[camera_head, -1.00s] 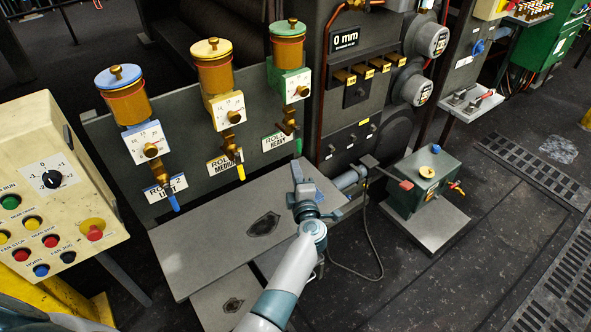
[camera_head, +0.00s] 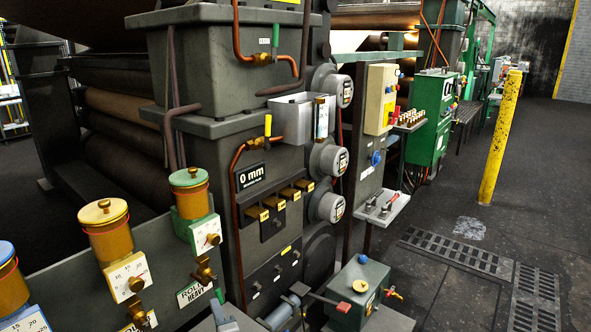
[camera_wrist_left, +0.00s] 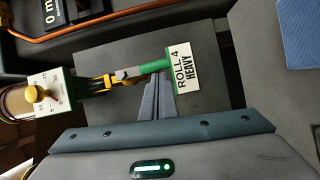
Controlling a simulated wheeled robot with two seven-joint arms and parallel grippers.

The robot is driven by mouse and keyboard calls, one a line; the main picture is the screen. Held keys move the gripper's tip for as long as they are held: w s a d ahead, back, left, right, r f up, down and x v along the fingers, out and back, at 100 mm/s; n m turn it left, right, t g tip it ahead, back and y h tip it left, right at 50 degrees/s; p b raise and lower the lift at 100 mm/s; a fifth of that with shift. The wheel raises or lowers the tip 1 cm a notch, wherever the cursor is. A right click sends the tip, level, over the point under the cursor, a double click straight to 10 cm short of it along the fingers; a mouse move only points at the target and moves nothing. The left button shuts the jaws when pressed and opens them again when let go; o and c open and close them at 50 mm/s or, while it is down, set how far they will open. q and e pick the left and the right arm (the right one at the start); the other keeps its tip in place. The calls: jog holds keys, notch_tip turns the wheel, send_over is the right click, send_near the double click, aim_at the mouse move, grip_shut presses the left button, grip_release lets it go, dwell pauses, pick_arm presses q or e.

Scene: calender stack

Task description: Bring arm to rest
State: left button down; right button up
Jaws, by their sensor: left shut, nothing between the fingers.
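My left gripper (camera_head: 222,316) shows at the bottom edge of the head view, in front of the panel with the "ROLL 4 HEAVY" label (camera_head: 194,290). Its arm is cut off by the frame. In the left wrist view its slim grey fingers (camera_wrist_left: 157,98) are together and empty. They point toward a brass valve with a green handle (camera_wrist_left: 155,67), beside the white "ROLL 4 HEAVY" label (camera_wrist_left: 183,70). I cannot tell whether they touch the handle. My right gripper is in neither view.
Oilers with green (camera_head: 188,178), yellow (camera_head: 104,213) and blue lids line the panel at left. A green box with a yellow knob (camera_head: 359,288) stands right of my gripper. A yellow post (camera_head: 500,140) and open floor lie further right.

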pick_arm(q)
jog(key=shift+w+a+r, duration=0.15)
jog(key=shift+w+a, duration=0.05)
jog(key=shift+w, duration=0.05)
jog(key=shift+r, duration=0.1)
